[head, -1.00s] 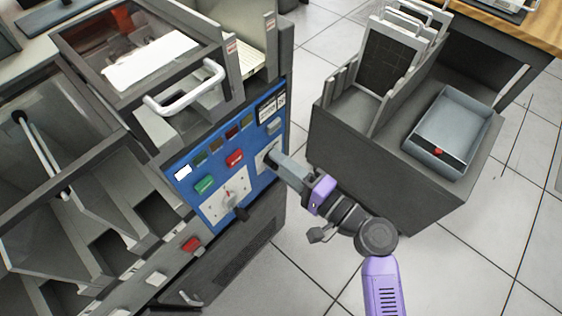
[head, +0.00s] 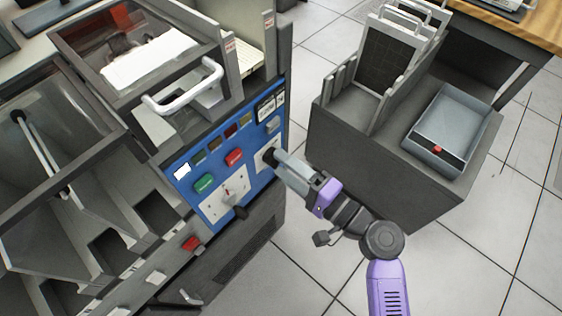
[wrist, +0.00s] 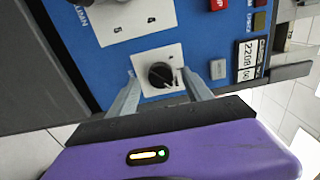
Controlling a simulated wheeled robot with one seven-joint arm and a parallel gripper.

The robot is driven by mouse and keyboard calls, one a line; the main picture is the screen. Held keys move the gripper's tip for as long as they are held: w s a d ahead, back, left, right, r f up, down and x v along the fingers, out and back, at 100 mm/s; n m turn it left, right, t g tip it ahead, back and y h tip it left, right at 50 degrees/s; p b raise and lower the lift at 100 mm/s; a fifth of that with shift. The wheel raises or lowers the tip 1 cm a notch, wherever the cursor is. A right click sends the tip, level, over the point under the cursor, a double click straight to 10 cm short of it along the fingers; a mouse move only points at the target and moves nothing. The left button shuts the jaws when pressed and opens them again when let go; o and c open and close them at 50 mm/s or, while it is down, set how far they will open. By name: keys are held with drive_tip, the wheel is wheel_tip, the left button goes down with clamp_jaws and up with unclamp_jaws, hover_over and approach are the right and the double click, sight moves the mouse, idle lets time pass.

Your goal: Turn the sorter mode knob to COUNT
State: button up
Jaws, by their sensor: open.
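The blue sorter panel (head: 215,170) carries a small white plate (wrist: 142,60) with a round black knob (wrist: 161,76). The knob's pale pointer line shows in the wrist view, but I cannot read the plate's mode words. My gripper (wrist: 160,82) is open, with one grey finger on either side of the knob. I cannot tell whether the fingers touch it. In the head view my gripper (head: 279,160) is at the panel's right side, its fingers partly covering the knob and plate.
A larger white dial plate (head: 224,196), a green button (head: 204,183) and a red button (head: 234,157) share the panel. A grey cart (head: 350,170) with a metal tray (head: 452,115) stands to the right. Tiled floor is clear between them.

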drive_tip(key=v, duration=0.6)
drive_tip(key=shift+s, duration=0.15)
drive_tip(key=shift+d, duration=0.15)
